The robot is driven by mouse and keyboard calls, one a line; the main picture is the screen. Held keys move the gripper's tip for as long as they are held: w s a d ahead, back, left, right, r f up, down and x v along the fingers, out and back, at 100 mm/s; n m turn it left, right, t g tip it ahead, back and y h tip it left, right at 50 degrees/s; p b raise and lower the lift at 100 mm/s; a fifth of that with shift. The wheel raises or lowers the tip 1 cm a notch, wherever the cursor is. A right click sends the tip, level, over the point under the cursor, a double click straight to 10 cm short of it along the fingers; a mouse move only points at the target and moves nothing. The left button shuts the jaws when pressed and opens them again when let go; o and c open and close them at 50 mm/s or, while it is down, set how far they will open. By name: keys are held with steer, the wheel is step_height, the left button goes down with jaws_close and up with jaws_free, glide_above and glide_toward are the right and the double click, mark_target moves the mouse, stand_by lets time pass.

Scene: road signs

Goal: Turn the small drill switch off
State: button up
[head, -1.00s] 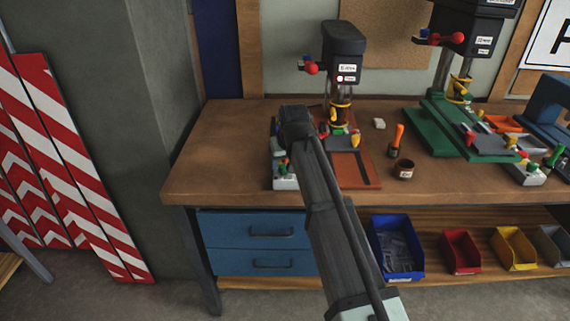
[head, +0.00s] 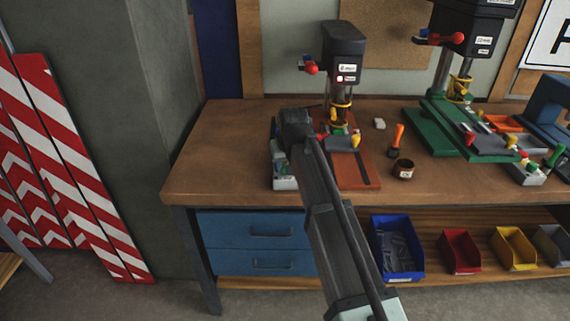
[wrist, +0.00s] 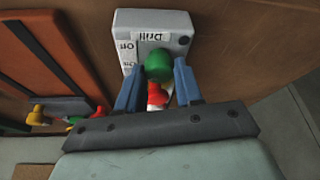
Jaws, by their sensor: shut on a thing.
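The small drill (head: 344,62) stands on a red-brown base at the back of the bench. Its switch box (head: 285,183) is light grey and sits at the drill's left, partly hidden by my arm. In the wrist view the switch box (wrist: 180,20) has a "Drill" label and small on/off labels. A green knob (wrist: 158,65) stands out from it, with a red part (wrist: 157,95) just below. My gripper (wrist: 158,72) has its blue fingers on either side of the green knob, shut on it. In the head view the fingers are mostly hidden.
A larger green drill press (head: 430,143) stands at the right. A brown cup (head: 403,169) and an orange-handled tool (head: 397,140) are right of the small drill. The bench's front edge lies close to the switch box. Coloured bins are on the shelf below.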

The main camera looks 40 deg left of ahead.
steer(key=shift+c, duration=0.3)
steer(key=shift+m, duration=0.4)
steer(key=m, duration=0.2)
steer(key=m+t+h, duration=0.1)
steer(key=m, duration=0.1)
steer(key=shift+s+a+m+t+h, duration=0.1)
steer(key=shift+a+m+t+h, duration=0.05)
steer(key=shift+m+t+h, duration=0.15)
steer(key=m+h, duration=0.2)
steer(key=m, duration=0.4)
steer(key=shift+a, duration=0.1)
steer(key=shift+m, duration=0.4)
steer(key=o, duration=1)
steer(key=v, duration=1.3)
steer(key=shift+s+a+r, duration=0.25)
steer(key=shift+s, duration=0.25)
